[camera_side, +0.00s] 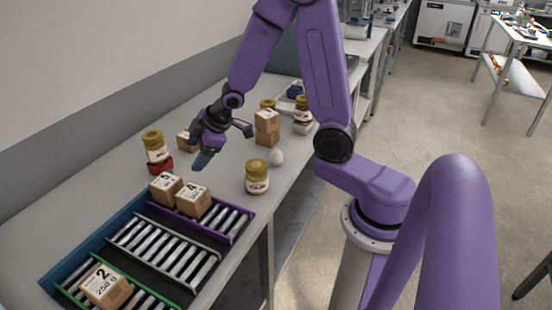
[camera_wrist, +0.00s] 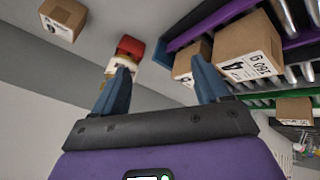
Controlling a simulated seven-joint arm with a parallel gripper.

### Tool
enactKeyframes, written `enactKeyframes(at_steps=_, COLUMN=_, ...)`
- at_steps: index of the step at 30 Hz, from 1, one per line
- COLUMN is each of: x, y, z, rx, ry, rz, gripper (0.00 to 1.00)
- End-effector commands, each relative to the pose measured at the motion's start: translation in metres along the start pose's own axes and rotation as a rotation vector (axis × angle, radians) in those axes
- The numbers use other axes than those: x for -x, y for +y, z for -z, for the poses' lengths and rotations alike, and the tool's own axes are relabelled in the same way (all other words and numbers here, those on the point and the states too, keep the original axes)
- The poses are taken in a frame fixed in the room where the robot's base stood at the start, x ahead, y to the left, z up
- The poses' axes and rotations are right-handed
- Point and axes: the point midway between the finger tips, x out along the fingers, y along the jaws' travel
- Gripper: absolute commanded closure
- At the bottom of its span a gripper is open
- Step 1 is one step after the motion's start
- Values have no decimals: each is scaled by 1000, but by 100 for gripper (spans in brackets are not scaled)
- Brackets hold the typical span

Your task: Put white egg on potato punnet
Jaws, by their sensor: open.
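A white egg (camera_side: 276,157) rests on the bench near its front edge, just beyond a yellow-lidded jar. My gripper (camera_side: 203,158) hangs above the bench to the left of the egg, tilted, apart from it. In the wrist view its two blue fingers (camera_wrist: 163,72) are spread with nothing held between them. The egg does not show in the wrist view. I cannot make out a potato punnet; a pale tray (camera_side: 284,104) with something blue in it stands farther back, its contents too small to tell.
The yellow-lidded jar (camera_side: 257,178) stands near the egg. Cardboard boxes (camera_side: 193,200) sit at the roller racks (camera_side: 165,248) in front. Stacked boxes (camera_side: 267,127) and stacked jars (camera_side: 302,110) stand behind the egg. Another jar (camera_side: 155,147) stands above a red lid at left.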

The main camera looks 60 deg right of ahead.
Motion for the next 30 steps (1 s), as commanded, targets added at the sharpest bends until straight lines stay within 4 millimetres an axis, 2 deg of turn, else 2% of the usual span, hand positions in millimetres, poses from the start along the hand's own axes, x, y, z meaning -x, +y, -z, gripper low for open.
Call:
enactKeyframes(at_steps=8, x=32, y=-46, z=5, rx=28, ry=-70, rz=86, gripper=25)
enactKeyframes(at_steps=14, x=61, y=-82, z=-2, rx=50, ry=-128, rz=152, gripper=25)
enactKeyframes(at_steps=24, x=119, y=-142, z=-29, rx=104, ry=-234, rz=272, gripper=25)
enactKeyframes(at_steps=30, x=143, y=-163, z=-45, rx=129, ry=-280, rz=318, gripper=25)
